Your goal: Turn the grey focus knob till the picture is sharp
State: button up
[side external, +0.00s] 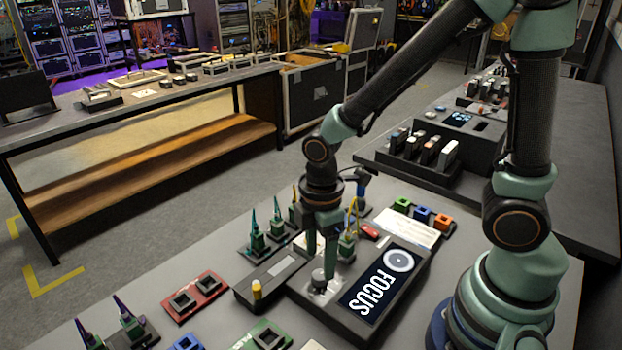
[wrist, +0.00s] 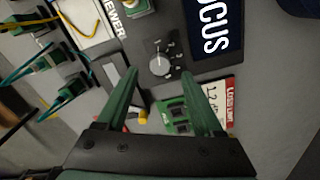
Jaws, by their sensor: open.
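The grey focus knob (side external: 318,279) stands on a dark box on the bench, and it also shows in the wrist view (wrist: 160,64) with a pale pointer line and small marks around it. The box's screen (side external: 376,282) shows the word FOCUS and a pale ring; the letters are readable, but fine sharpness is hard to judge. Part of the screen shows in the wrist view (wrist: 213,30). My gripper (side external: 321,266) points down over the knob. In the wrist view my gripper (wrist: 160,76) is open, its fingers apart on either side of the knob's line, with nothing between them gripped.
A box with a yellow knob (side external: 257,289) stands left of the focus box. Green connectors with cables (side external: 258,240) stand behind it. A red socket block (side external: 195,297) and a green one (side external: 263,337) lie nearer the front. Bare bench shows between them.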

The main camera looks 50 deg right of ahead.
aim_at(320, 274)
jog(key=shift+f, duration=1.9)
grip_shut()
